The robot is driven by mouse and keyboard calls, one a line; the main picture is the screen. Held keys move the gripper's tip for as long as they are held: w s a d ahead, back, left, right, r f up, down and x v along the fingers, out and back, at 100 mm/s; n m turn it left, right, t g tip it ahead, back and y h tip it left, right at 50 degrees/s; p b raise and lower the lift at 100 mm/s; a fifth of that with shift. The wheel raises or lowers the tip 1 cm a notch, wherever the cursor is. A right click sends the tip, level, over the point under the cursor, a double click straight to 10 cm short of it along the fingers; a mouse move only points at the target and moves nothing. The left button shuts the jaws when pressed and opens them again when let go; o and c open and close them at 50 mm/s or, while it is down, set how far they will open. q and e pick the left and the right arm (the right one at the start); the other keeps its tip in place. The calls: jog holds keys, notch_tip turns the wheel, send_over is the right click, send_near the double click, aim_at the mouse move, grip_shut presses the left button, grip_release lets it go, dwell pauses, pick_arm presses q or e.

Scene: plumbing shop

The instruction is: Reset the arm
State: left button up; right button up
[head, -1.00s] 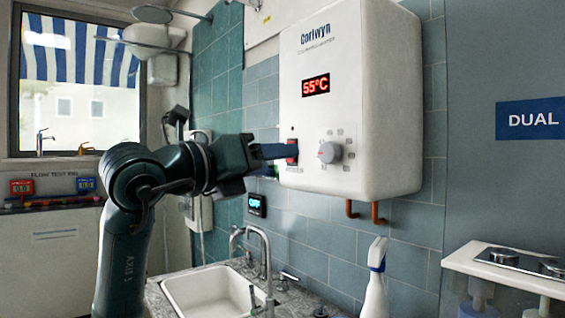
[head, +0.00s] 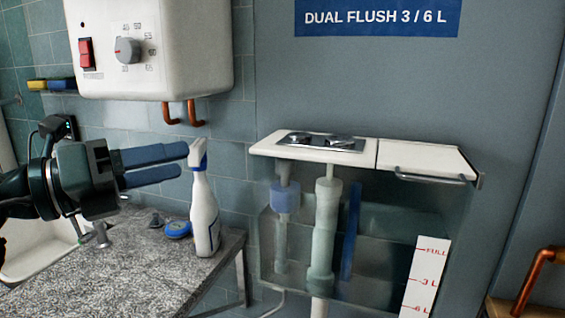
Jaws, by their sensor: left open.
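My left gripper (head: 188,161) comes in from the left in the head view. Its two blue fingers point right and are apart, with nothing seen between them. The fingertips appear beside the neck of a white spray bottle (head: 205,220) that stands upright on the speckled counter (head: 110,268); I cannot tell whether they touch it. My right gripper is not in view.
A white water heater (head: 190,50) with a red switch (head: 87,54) and grey dial (head: 127,50) hangs above. A blue round object (head: 178,229) lies by the bottle. A see-through cistern (head: 395,225) with a white lid (head: 425,158) stands right. The sink (head: 40,250) is left.

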pick_arm(q)
jog(key=s+d+f+n+g+h, duration=0.2)
jog(key=s+d+f+g+h, duration=0.1)
jog(key=s+d+f+h, duration=0.15)
jog(key=a+f+n+t+y, duration=0.2)
jog(key=f+n+t+y, duration=0.6)
jog(key=n, duration=0.6)
jog(key=a+f+n+t+y, duration=0.3)
jog(key=f+n+t, duration=0.2)
jog(key=f+n, duration=0.65)
jog(key=s+d+f+n+g+y+p, duration=0.2)
jog(key=s+f+n+g+y+p, duration=0.3)
jog(key=s+f+n+g+p, duration=0.4)
notch_tip(320, 180, down, 3)
jog(key=p, duration=0.6)
jog(key=shift+s+g, duration=0.15)
jog(key=shift+g, duration=0.25)
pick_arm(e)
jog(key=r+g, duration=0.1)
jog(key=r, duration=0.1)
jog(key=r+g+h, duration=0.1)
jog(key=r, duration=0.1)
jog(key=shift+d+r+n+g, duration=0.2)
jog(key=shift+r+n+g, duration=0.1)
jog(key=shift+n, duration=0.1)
pick_arm(q)
jog(key=shift+d+f, duration=0.1)
jog(key=shift+f, duration=0.1)
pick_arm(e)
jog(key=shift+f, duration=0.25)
